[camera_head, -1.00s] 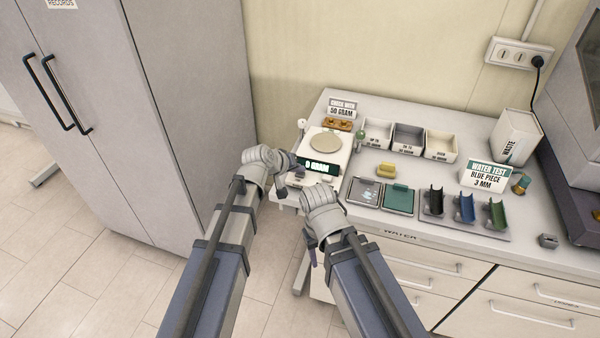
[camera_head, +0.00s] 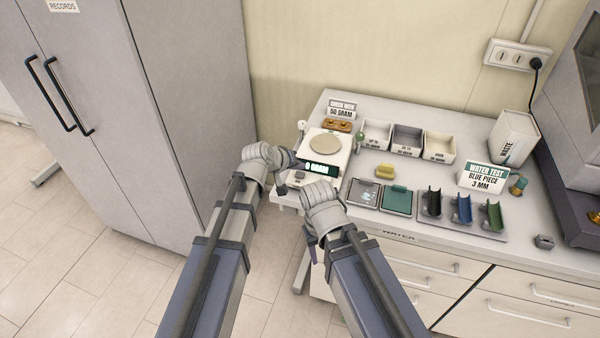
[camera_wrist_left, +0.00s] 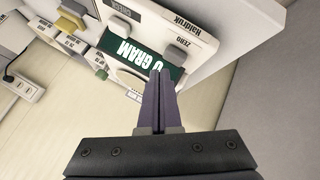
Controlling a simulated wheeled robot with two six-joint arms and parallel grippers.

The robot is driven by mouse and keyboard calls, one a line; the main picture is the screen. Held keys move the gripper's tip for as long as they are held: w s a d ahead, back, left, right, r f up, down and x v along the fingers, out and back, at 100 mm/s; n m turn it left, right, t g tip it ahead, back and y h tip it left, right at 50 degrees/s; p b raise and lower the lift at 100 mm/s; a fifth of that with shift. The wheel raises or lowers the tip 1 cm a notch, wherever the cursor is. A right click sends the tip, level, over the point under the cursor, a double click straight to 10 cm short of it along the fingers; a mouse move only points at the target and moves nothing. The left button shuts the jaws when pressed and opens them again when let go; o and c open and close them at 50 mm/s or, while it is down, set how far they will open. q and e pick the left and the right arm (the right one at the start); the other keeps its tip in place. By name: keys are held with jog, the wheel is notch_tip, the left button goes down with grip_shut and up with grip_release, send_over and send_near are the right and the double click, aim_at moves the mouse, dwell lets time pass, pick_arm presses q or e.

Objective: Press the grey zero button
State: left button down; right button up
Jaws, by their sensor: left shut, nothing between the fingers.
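The grey zero button (camera_wrist_left: 174,55) is a small rounded block beside the word ZERO on the scale's front in the left wrist view. It also shows in the head view (camera_head: 300,174), just below the display. The white scale (camera_head: 336,145) has a round beige pan and a dark green display (camera_wrist_left: 146,52) reading 0 GRAM. My left gripper (camera_wrist_left: 158,76) is shut and empty, its dark tips beside the zero button and overlapping the display in the picture. I cannot tell if they touch. My right gripper (camera_head: 312,248) hangs in front of the counter; its jaw opening is unclear.
Three bins (camera_head: 408,139), a yellow block (camera_head: 385,171), a green-lidded tray (camera_head: 398,199) and a rack of coloured pieces (camera_head: 464,211) stand to the right. A tall cabinet (camera_head: 190,90) stands left.

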pick_arm(q)
jog(key=shift+r, duration=0.15)
notch_tip(320, 180, up, 5)
jog(key=p, duration=0.5)
dwell(0.5)
jog(key=s+a+f+m+g+y, duration=0.2)
jog(key=s, duration=0.6)
jog(key=s+a+f+m+g+y, duration=0.1)
jog(key=s+f+g+y, duration=0.1)
jog(key=s, duration=0.7)
jog(key=s+a+f+m+g+y, duration=0.2)
jog(key=s+g, duration=0.1)
jog(key=s, duration=0.5)
jog(key=shift+s+a+f+m+g+y, duration=0.3)
jog(key=shift+s+f+g+y, duration=0.05)
jog(key=shift+f+g+y, duration=0.05)
